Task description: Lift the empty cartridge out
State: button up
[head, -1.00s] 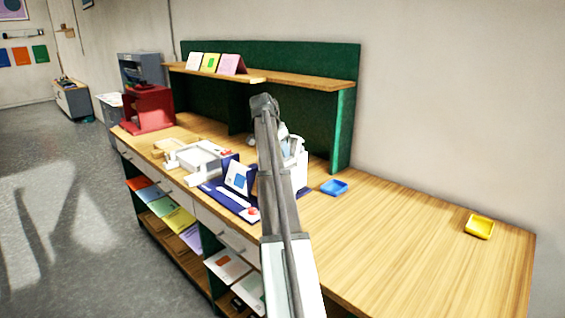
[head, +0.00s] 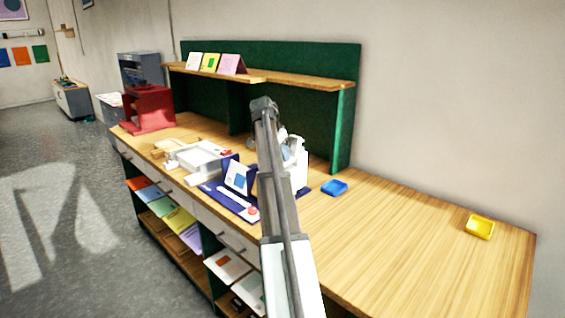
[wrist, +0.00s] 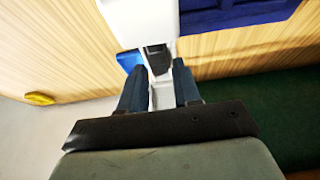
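A white device (head: 301,172) stands on the table just behind my arm in the head view. Its white body (wrist: 140,20) also shows at the top of the wrist view. A dark piece (wrist: 158,58) shows against it in front of my fingertips; it may be the cartridge, but I cannot tell. My gripper (wrist: 161,72) points at the device, its two dark fingers apart, with a pale strip visible between them. I see nothing clearly clamped. In the head view my arm hides most of the gripper and part of the device.
A blue tray (head: 334,187) lies right of the device and a yellow tray (head: 480,226) near the table's right end. A blue stand with a card (head: 237,177) and a white frame-like machine (head: 198,157) are to the left. The table's right half is mostly clear.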

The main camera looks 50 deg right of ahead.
jog(key=shift+c, duration=0.3)
jog(key=c, duration=0.4)
jog(key=shift+c, duration=0.2)
jog(key=shift+r, duration=0.15)
jog(key=shift+r, duration=2.85)
